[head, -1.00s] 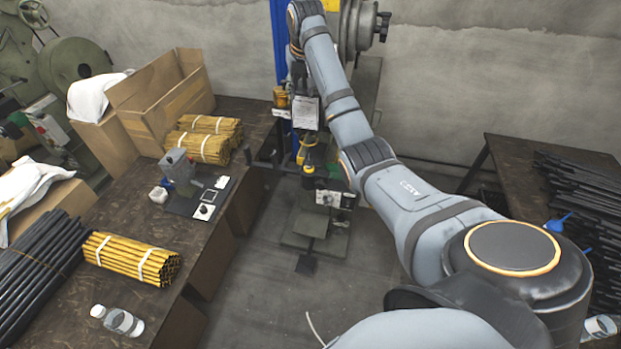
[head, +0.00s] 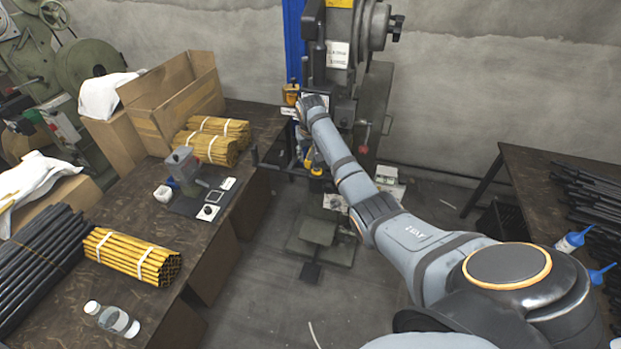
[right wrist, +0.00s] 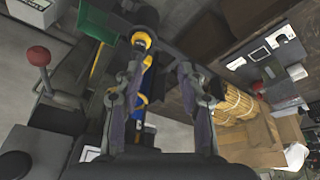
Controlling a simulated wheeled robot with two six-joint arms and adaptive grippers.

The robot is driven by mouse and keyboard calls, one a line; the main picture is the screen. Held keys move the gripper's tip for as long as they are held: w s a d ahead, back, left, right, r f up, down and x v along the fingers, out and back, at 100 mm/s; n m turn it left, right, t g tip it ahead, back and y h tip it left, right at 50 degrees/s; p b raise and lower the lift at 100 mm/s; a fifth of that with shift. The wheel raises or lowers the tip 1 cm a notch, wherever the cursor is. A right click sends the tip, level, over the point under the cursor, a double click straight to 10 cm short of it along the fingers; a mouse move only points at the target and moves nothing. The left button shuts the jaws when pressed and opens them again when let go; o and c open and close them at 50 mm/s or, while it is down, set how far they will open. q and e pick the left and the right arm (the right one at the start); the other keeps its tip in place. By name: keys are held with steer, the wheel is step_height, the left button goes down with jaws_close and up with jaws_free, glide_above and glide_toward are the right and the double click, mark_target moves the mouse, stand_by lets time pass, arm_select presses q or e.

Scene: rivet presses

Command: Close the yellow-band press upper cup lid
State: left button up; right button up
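The press (head: 372,30) with a yellow band (head: 340,3) at its top stands at the back centre of the head view, beside a blue column (head: 294,40). A small orange-yellow cup (head: 291,93) shows on its left side. My right arm reaches to the press front and hides part of it. In the right wrist view my right gripper (right wrist: 160,72) is open and empty, its fingers spread on either side of a yellow-and-blue part (right wrist: 143,60) farther off. A green cup-like part (right wrist: 97,26) is up left. I cannot make out the lid. My left gripper is out of view.
A red-knobbed lever (right wrist: 38,57) stands left in the right wrist view. The left bench (head: 150,215) holds yellow rod bundles (head: 133,257), black rods and a cardboard box (head: 175,98). A right table (head: 525,170) carries black rods.

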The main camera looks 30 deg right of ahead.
step_height(320, 180, down, 8)
steer(key=s+b, duration=0.1)
steer(key=shift+s+a+f, duration=0.25)
steer(key=shift+a, duration=0.05)
